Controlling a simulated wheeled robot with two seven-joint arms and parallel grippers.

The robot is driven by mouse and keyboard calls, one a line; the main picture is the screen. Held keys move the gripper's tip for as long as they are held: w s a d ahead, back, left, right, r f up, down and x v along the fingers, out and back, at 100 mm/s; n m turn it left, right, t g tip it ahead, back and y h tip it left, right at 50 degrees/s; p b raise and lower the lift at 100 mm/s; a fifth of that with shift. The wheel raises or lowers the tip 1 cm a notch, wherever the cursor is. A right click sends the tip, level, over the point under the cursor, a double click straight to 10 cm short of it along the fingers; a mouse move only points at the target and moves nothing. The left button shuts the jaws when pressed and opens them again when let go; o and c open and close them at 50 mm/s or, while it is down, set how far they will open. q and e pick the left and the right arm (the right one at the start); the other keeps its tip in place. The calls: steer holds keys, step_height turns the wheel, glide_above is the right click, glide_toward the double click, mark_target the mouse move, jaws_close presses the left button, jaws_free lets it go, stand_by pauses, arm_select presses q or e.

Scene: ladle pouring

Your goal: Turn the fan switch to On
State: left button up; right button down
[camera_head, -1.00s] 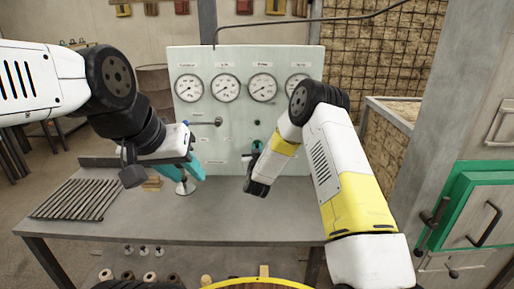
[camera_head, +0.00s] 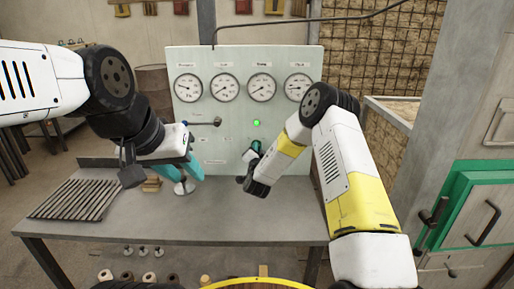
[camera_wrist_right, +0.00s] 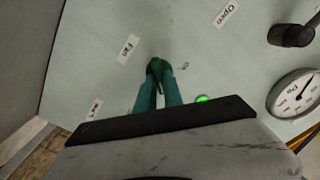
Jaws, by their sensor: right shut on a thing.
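The fan switch is a small green knob (camera_wrist_right: 155,68) on the pale panel, beside the "Fan" label (camera_wrist_right: 128,48) in the right wrist view. My right gripper (camera_wrist_right: 158,88) has its teal fingers closed on the knob. In the head view the right gripper (camera_head: 254,158) is at the panel's lower middle, and the switch (camera_head: 256,145) is partly hidden by it. A green indicator light (camera_head: 256,123) is lit above the switch; it also glows in the wrist view (camera_wrist_right: 204,98). My left gripper (camera_head: 190,170) hangs over the table at left, and its finger gap is unclear.
The grey panel (camera_head: 190,55) carries several gauges and a lever (camera_head: 206,123). A round metal piece (camera_head: 184,188) stands under my left gripper. A slatted rack (camera_head: 75,199) lies at the table's left. The table's front middle (camera_head: 230,215) is clear.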

steer(key=shift+m, duration=0.5)
steer(key=c, duration=1.5)
jaws_free()
steer(key=shift+o, duration=0.2)
steer(key=s, duration=0.7)
steer(key=shift+s, duration=0.4)
